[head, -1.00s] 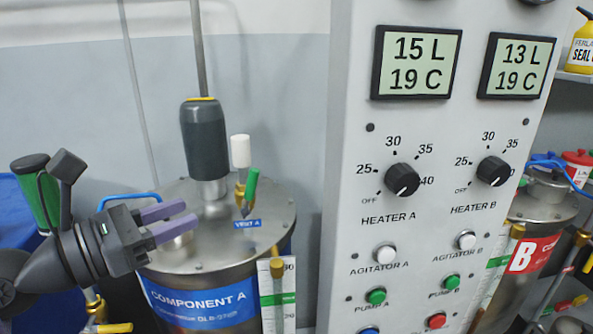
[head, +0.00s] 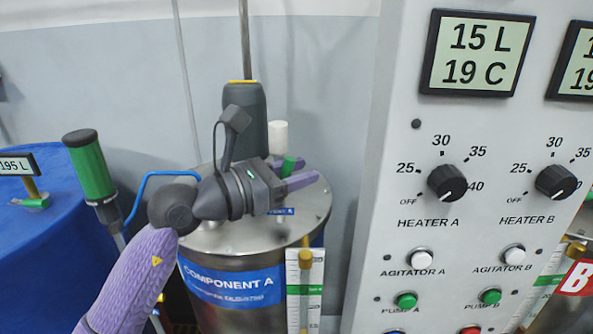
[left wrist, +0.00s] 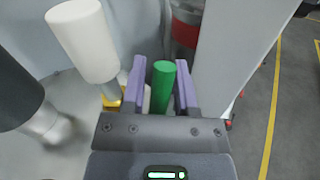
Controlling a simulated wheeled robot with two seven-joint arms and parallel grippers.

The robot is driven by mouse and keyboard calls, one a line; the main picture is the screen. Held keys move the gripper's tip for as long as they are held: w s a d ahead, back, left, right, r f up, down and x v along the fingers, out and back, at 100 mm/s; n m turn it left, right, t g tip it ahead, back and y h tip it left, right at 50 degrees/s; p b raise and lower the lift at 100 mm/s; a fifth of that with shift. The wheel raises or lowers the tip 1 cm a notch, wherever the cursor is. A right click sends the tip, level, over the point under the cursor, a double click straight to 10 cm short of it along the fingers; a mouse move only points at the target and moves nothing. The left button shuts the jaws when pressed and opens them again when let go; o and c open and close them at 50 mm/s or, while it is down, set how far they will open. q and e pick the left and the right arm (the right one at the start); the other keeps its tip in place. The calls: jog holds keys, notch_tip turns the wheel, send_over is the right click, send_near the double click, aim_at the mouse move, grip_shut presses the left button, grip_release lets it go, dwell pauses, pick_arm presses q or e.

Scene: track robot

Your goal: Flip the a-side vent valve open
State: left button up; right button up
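The A-side vent valve has a green lever handle (head: 289,164), which shows above my left gripper's fingers on the lid of the Component A tank (head: 235,287). My left gripper (head: 302,173) reaches over the lid from the left, its purple fingers at the valve. In the left wrist view the green handle (left wrist: 163,88) stands between the two fingers, which are apart on either side of it. I cannot tell whether either finger touches it. The brass valve body is mostly hidden by the gripper. The blue vent label (head: 284,211) is partly covered. My right gripper is not in view.
A white-capped fitting (head: 278,137) and a dark motor housing (head: 248,108) stand close behind the gripper. The control panel (head: 395,155) rises at the right. A blue drum (head: 50,230) with a green-handled tool (head: 90,170) is at the left.

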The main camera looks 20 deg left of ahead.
pick_arm(q)
jog(key=shift+c, duration=0.8)
grip_shut()
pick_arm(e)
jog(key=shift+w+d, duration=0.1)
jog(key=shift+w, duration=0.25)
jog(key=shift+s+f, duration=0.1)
